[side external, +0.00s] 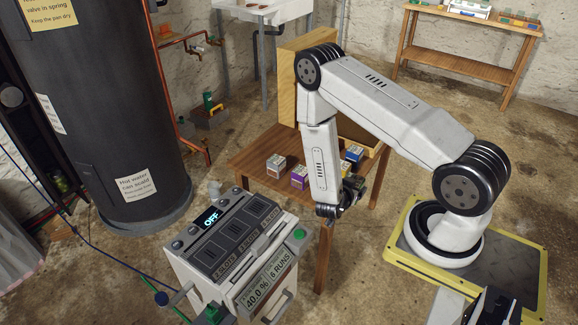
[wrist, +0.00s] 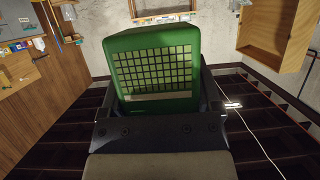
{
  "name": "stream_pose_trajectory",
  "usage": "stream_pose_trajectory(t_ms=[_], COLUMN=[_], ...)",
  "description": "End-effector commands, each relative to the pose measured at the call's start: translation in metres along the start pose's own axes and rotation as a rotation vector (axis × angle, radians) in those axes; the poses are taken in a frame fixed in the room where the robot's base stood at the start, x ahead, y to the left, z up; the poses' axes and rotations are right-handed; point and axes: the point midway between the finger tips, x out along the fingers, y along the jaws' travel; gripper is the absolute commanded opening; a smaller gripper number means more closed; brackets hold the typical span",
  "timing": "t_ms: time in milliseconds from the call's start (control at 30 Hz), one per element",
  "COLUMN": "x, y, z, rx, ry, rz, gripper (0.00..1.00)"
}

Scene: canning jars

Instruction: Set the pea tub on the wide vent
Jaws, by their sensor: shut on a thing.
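My gripper (side external: 325,211) hangs at the end of the arm, in front of the wooden table and to the right of the grey machine. In the wrist view my gripper (wrist: 158,88) is shut on a green tub (wrist: 157,72) with a pale green grid on its face; I take it to be the pea tub. The side view does not show the tub clearly. The machine's top (side external: 232,230) has three dark square panels with slot labels in front of them. I cannot tell for sure which is the wide vent.
The machine's display (side external: 209,218) reads OFF, and a label (side external: 267,280) reads 40.0% and 6 RUNS. Small cartons, including a white one (side external: 276,165) and a purple one (side external: 299,178), stand on the wooden table (side external: 257,153). A dark water tank (side external: 110,110) stands behind the machine.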

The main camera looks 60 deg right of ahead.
Motion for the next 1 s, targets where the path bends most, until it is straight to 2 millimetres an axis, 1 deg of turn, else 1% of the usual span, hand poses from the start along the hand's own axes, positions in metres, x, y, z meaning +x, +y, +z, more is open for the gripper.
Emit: stream_pose_trajectory(t_ms=[167,267,533,800,1000], x=[0.004,0.007,0.008,0.001,-0.009], y=[-0.017,-0.031,-0.078,-0.118,-0.142], z=[0.003,0.006,0.013,0.019,0.022], rx=[-0.032,-0.060,-0.155,-0.251,-0.319], ry=[0.000,0.000,0.001,0.001,0.001], rz=[-0.078,-0.146,-0.378,-0.607,-0.772], gripper=[0.20,0.20,0.20,0.20,0.20])
